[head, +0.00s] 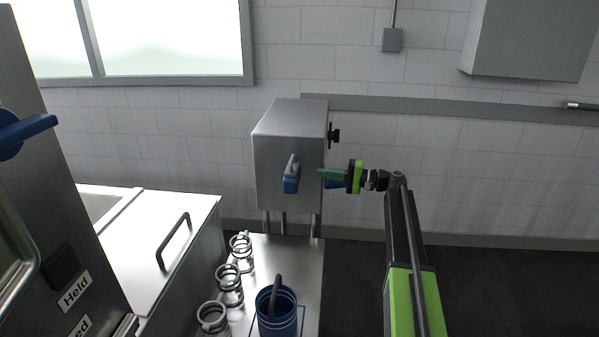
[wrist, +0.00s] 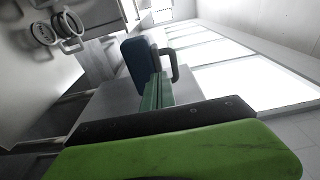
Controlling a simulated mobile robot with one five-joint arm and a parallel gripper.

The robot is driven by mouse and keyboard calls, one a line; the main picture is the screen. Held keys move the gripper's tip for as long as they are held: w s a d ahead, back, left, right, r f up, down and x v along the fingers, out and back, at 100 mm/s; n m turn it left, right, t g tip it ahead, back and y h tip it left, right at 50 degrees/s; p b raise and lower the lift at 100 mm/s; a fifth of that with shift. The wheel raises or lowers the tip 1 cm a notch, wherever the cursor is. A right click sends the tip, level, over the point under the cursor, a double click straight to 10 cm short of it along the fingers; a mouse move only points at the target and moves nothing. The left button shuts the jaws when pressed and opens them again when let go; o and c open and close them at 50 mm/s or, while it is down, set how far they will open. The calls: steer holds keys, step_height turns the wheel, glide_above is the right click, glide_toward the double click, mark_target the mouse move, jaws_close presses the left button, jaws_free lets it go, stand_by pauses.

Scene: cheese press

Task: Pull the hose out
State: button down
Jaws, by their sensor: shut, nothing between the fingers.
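A dark curved piece (head: 276,291), which may be the hose, rises out of a blue bucket (head: 284,325) on the steel table. My gripper (head: 320,173) has green fingers and is shut and empty, held level at the right of the blue fitting. In the wrist view the closed fingers (wrist: 157,77) point towards the blue fitting (wrist: 138,64) and its handle (wrist: 173,64). I cannot tell whether they touch it.
Several ringed metal pieces (head: 229,284) line the left of the steel table (head: 305,270). A black knob (head: 334,136) sticks out of the box's right side. A white-topped unit (head: 150,240) and a dark cabinet (head: 45,190) stand left. The floor at right is open.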

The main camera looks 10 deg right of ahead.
mark_target(297, 174)
steer(key=x, duration=0.9)
steer(key=shift+w+a, duration=0.2)
steer(key=shift+a, duration=0.15)
steer(key=shift+s+f, duration=0.1)
